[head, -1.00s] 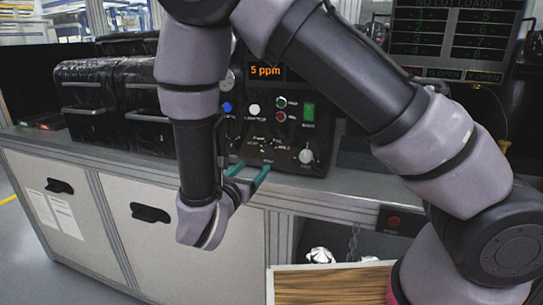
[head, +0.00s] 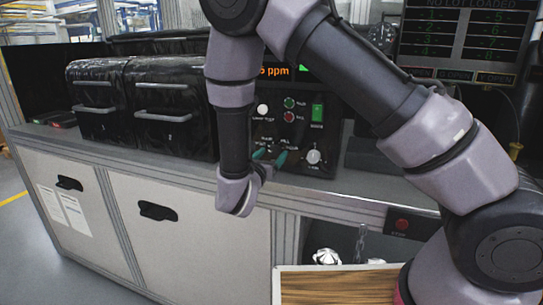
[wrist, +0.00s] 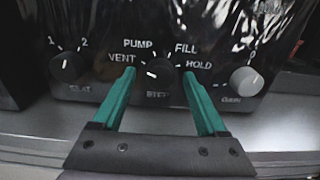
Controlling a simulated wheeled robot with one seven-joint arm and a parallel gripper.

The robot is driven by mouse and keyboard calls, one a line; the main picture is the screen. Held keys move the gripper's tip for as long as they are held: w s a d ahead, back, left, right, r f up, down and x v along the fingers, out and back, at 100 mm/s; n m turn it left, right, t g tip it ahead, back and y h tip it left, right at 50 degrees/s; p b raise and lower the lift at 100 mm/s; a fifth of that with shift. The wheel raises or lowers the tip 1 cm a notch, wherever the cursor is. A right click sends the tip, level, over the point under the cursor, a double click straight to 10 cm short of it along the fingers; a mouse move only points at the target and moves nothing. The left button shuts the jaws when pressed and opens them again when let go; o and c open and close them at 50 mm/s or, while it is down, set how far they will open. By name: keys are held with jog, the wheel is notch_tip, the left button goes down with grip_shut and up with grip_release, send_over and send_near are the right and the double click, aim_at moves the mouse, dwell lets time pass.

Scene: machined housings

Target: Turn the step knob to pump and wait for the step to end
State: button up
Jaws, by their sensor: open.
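The step knob (wrist: 157,74) is a dark round knob on the black panel, with VENT, PUMP, FILL and HOLD printed around its upper side. A short white mark on it leans to the upper left; I cannot tell whether it points at VENT or PUMP. My gripper (wrist: 158,80) is open, its two green fingers on either side of the knob in the wrist view. I cannot tell whether they touch it. In the head view my gripper (head: 270,157) is at the panel's lower part. My arm hides part of the panel there.
A second dark knob marked 1 and 2 (wrist: 68,67) is left of the fingers; a pale knob (wrist: 246,80) is to the right. Two black boxes (head: 170,112) stand to the left.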

grip_shut()
jog(key=m, duration=0.4)
jog(key=shift+m, duration=2.3)
grip_release()
